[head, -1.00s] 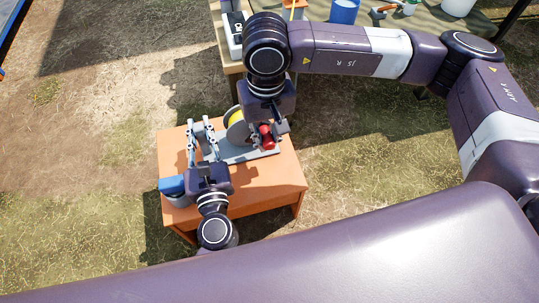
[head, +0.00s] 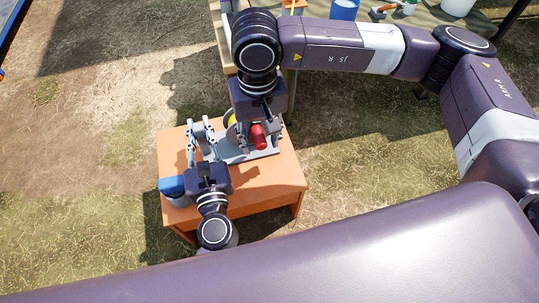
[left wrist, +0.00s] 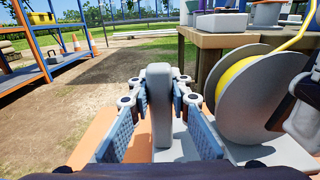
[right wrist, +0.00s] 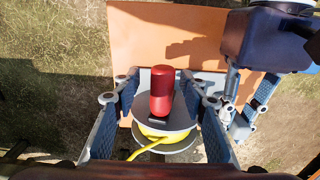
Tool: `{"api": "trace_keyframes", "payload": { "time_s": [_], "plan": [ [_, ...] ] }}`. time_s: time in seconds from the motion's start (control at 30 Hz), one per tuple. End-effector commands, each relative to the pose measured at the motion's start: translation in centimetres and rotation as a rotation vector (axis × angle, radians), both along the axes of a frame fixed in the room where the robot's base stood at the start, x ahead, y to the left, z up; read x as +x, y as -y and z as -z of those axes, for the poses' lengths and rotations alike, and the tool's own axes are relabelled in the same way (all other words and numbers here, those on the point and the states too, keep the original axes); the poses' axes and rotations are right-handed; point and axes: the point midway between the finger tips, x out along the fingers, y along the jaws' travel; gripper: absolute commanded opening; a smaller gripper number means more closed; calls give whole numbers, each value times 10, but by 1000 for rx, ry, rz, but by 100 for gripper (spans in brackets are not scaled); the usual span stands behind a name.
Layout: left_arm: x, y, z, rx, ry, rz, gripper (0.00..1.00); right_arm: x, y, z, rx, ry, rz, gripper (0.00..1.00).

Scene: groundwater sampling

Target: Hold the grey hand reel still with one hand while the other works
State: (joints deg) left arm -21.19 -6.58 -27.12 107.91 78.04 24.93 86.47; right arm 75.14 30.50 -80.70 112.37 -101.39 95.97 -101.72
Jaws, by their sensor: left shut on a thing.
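The grey hand reel stands on an orange table, its base (head: 262,153) showing in the head view. Its spool (left wrist: 262,98) carries yellow line at the right of the left wrist view. My left gripper (head: 200,132) is shut on the reel's upright grey post (left wrist: 160,80), one finger on each side. The red crank handle (head: 258,136) also shows in the right wrist view (right wrist: 162,90). My right gripper (right wrist: 160,88) is open around the handle, with gaps visible on both sides. In the head view my right gripper hides much of the spool.
The orange table (head: 270,185) has bare room at its front right. A blue-topped container (head: 172,186) sits at its left edge, close to my left gripper. A bench (head: 430,30) behind holds a blue cup (head: 344,9) and other items. Grass lies around.

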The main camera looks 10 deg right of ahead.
Motion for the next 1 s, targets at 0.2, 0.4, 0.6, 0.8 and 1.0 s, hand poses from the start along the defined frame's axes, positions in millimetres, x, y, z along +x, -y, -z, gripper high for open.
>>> {"api": "trace_keyframes", "payload": {
  "time_s": [0.2,0.4,0.6,0.8,1.0],
  "plan": [
    [0,-1,0,-3,-1,-3,0,1,0,-11,1,3,0,39],
    [0,-1,0,-3,-1,-3,0,1,0,-50,1,5,0,39],
    [0,-1,0,-3,-1,-3,0,1,0,-91,1,4,0,39],
    [0,-1,0,-3,-1,-3,0,0,1,-115,1,1,1,39],
    [0,-1,0,-3,-1,-3,0,-1,1,-120,0,0,0,39]
  ]
}}
